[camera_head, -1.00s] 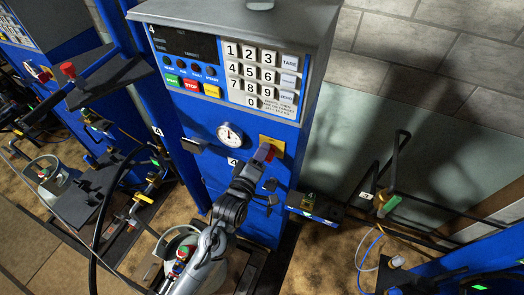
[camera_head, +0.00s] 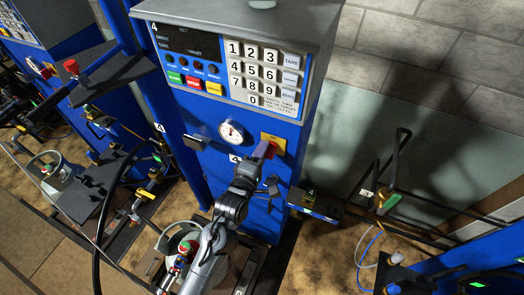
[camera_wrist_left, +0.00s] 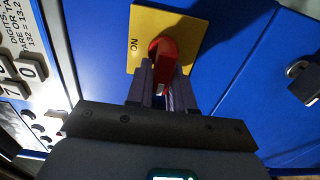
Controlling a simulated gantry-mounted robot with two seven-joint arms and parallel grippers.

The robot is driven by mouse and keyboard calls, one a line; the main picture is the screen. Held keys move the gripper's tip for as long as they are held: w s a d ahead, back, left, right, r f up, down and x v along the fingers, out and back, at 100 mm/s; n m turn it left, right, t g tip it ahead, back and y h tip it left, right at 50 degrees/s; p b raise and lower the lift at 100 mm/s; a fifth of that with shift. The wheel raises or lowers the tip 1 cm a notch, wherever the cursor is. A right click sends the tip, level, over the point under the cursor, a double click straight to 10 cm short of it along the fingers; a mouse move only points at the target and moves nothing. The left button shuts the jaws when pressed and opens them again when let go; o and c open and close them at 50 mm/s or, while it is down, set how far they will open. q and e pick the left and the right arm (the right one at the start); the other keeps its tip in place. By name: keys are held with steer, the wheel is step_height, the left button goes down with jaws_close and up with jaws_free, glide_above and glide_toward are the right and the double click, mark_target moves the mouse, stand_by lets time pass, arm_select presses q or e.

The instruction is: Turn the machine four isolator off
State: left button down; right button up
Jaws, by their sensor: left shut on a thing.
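The machine four isolator is a red rotary handle (camera_head: 270,151) on a yellow plate (camera_head: 278,139), on the blue front of the cabinet marked 4. In the left wrist view, the red handle (camera_wrist_left: 164,52) stands out from the yellow plate (camera_wrist_left: 190,22), which shows an "ON" label at its left side. My left gripper (camera_head: 262,151) reaches up to the handle from below. Its two fingers (camera_wrist_left: 163,82) are shut on the handle, one on each side. The fingers hide part of the handle, so its exact angle is hard to tell. My right gripper is out of view.
A round gauge (camera_head: 231,132) and a keypad (camera_head: 259,72) with coloured buttons sit left of and above the isolator. A grey cylinder (camera_head: 178,238) stands below. A black metal frame (camera_head: 402,160) stands right of the cabinet, with pale wall behind.

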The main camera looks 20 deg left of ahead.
arm_select(q)
steer(key=c, duration=1.1)
jaws_free()
steer(key=shift+s+b, duration=0.65)
steer(key=shift+s, duration=4.75)
